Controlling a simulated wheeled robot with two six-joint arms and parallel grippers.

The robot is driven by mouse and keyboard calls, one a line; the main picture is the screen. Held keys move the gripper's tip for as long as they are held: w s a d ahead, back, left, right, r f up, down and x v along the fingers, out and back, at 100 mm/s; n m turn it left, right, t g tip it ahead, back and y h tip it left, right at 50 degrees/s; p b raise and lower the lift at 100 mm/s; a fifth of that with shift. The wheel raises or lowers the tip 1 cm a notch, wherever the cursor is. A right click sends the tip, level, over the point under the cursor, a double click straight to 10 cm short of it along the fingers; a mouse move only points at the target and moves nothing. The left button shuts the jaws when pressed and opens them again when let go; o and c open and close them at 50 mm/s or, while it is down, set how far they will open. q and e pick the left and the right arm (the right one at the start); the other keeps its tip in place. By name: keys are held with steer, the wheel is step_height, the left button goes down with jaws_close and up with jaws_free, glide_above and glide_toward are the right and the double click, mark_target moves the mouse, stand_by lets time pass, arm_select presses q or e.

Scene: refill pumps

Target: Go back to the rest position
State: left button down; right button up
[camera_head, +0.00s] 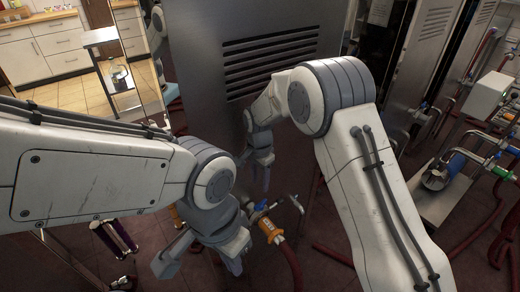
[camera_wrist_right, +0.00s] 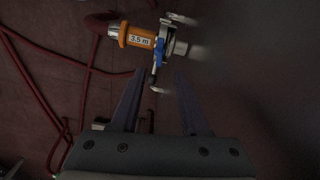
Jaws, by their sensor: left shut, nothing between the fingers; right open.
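My left gripper (camera_head: 200,262) is low in the head view, in front of the dark red floor. It is shut with nothing in its grasp. My right gripper (camera_head: 256,172) is higher, in front of the grey louvred cabinet. It is open and empty; its two spread fingers also show in the right wrist view (camera_wrist_right: 159,80). Below it in the head view is an orange fitting (camera_head: 269,231) with a blue-handled valve. In the right wrist view, this fitting (camera_wrist_right: 139,40), marked "3.5 m", lies beyond the fingertips, apart from them.
A grey louvred cabinet (camera_head: 210,60) stands close ahead. Red hoses (camera_wrist_right: 83,85) lie on the floor. A small trolley (camera_head: 118,75) and kitchen drawers (camera_head: 60,45) are at back left.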

steer(key=s+r+n+p, duration=0.1)
steer(key=s+r+n, duration=0.4)
steer(key=s+r, duration=0.4)
steer(key=s+r+n+p, duration=0.2)
steer(key=s+r+n, duration=0.45)
steer(key=s, duration=0.55)
steer(key=s+d+r+n+y, duration=0.1)
steer(key=s+d+n, duration=0.3)
steer(key=s, duration=0.6)
steer(key=shift+s+d+r+n+p, duration=0.3)
steer(key=shift+d+r+n+p, duration=0.1)
steer(key=shift+d+r, duration=0.1)
